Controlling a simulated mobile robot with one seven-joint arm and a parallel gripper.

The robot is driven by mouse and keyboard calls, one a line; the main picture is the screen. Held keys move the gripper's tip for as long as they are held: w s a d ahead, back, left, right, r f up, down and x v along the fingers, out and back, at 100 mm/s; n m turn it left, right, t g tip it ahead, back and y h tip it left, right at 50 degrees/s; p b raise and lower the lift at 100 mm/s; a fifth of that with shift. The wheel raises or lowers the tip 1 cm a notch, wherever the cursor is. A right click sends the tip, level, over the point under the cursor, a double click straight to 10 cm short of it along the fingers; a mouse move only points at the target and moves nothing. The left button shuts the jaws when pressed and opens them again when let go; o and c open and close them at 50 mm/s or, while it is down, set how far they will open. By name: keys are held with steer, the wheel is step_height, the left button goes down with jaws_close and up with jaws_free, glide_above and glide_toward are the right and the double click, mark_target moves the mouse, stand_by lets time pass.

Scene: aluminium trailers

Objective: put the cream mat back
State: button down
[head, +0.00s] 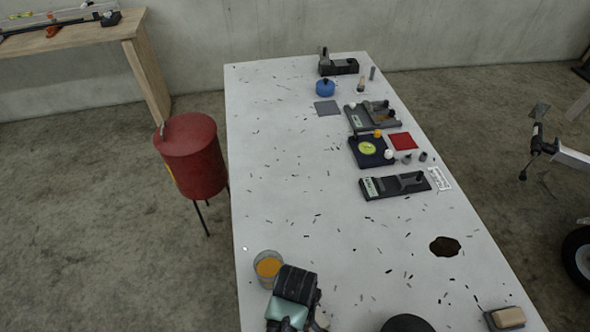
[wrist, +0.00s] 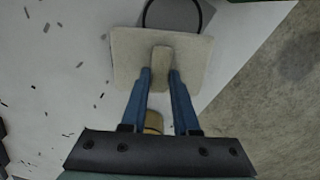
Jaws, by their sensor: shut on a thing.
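The cream mat (wrist: 127,58) is a flat pale square with a raised block-like grip (wrist: 160,62) in its middle, seen in the wrist view. My gripper (wrist: 161,75) has its two blue fingers closed on that grip from both sides. In the head view my gripper (head: 297,312) is at the bottom edge, over the near left part of the white table (head: 300,200). Most of the mat is hidden or out of frame there. I cannot tell whether the mat touches the table.
A glass with orange contents (head: 268,265) stands close to my gripper. A black round thing (head: 407,323) and a tan block on a grey tray (head: 508,317) are to the right. A dark stain (head: 445,246) and trays (head: 395,185) lie farther off. The table's middle left is clear but for specks.

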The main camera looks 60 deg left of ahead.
steer(key=shift+f, duration=1.1)
steer(key=c, duration=0.7)
jaws_free()
steer(key=shift+f, duration=0.15)
steer(key=shift+o, duration=0.2)
